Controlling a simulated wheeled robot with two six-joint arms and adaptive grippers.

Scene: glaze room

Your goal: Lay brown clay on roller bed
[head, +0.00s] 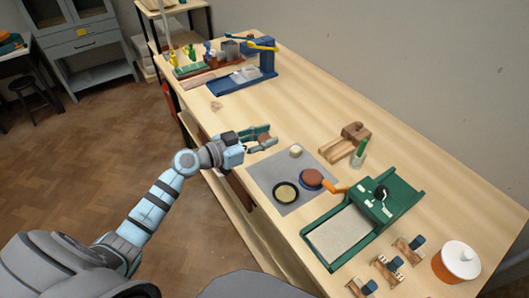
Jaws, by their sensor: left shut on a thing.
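My left gripper (263,138) reaches in over the near edge of the wooden table. It is shut on a small brown piece that looks like the brown clay (264,139), partly hidden by the fingers. The green roller machine (378,198) stands at the right of the table, with a black knob on top. Its roller bed (340,236) is a pale flat surface in a green frame, bare, well to the right of and nearer than my left gripper. My right gripper is not in view.
A white-lidded orange jar (457,262) and small tools stand at right.

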